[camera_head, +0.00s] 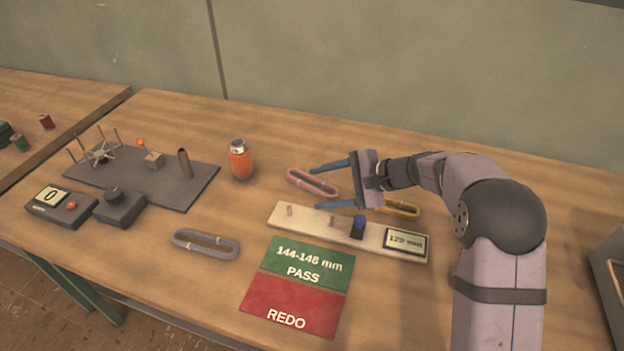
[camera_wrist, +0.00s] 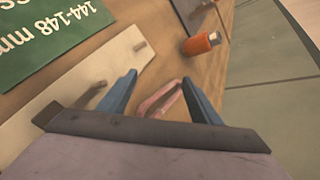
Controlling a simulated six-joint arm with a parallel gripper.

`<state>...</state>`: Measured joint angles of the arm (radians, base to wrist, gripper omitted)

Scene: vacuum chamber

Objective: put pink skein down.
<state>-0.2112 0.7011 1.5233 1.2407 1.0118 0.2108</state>
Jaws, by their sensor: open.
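The pink skein (camera_head: 312,183) is an elongated loop lying on the wooden table behind the pale measuring board. In the wrist view the pink skein (camera_wrist: 158,101) shows between my blue fingers, partly hidden by the gripper body. I cannot tell whether either finger touches the skein.
The measuring board (camera_head: 300,216) has pegs, a blue slider (camera_head: 358,228) and a 129 mm display (camera_head: 405,241). A yellow skein (camera_head: 405,208) lies beneath my gripper's wrist. A grey skein (camera_head: 205,244), green-red card (camera_head: 295,290) and orange bottle (camera_head: 240,160) are nearby. Table behind is clear.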

